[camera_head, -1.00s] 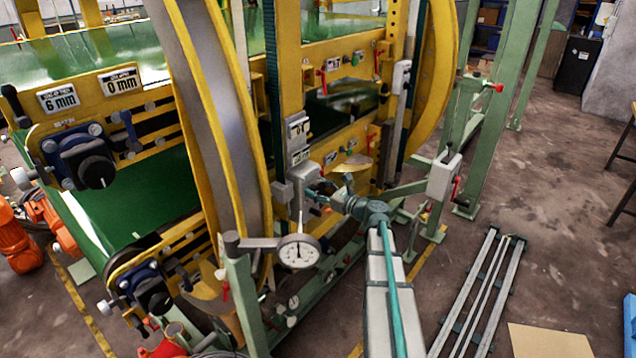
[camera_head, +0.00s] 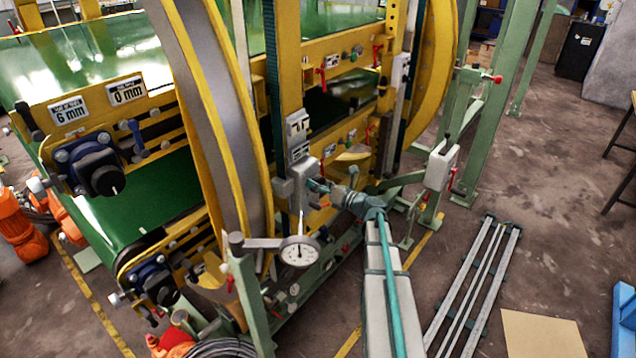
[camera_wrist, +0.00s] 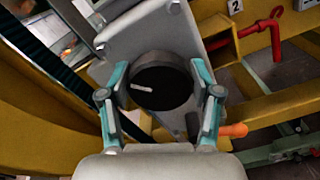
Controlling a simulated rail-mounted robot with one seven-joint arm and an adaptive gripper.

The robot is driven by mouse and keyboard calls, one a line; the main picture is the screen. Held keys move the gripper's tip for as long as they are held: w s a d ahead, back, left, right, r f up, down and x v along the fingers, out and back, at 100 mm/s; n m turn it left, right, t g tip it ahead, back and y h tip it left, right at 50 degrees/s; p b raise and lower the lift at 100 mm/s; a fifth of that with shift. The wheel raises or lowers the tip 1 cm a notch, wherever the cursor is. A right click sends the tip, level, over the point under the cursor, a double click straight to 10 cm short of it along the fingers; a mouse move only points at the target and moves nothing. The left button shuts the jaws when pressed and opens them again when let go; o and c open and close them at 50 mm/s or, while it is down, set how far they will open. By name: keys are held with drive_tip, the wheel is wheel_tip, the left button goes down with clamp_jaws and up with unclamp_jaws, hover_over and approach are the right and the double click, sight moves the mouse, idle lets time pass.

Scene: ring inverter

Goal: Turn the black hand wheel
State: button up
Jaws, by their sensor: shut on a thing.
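The black hand wheel (camera_wrist: 160,82) is a round black knob with a white mark, set on a grey housing (camera_wrist: 150,30) in the wrist view. The mark points left and slightly up. My gripper (camera_wrist: 161,72) has its two teal fingers on either side of the wheel, closed on its rim. In the head view my gripper (camera_head: 320,187) reaches a grey box (camera_head: 298,186) on the yellow machine frame. The wheel itself cannot be made out there.
A large yellow ring (camera_head: 222,130) rises at left. An orange-tipped lever (camera_wrist: 232,130) sits close to the right finger. Grey rails (camera_head: 475,285) lie on the floor at right.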

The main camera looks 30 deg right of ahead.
drive_tip(key=o, duration=1.1)
drive_tip(key=shift+o, duration=0.2)
drive_tip(key=v, duration=1.2)
drive_tip(key=shift+d, duration=0.1)
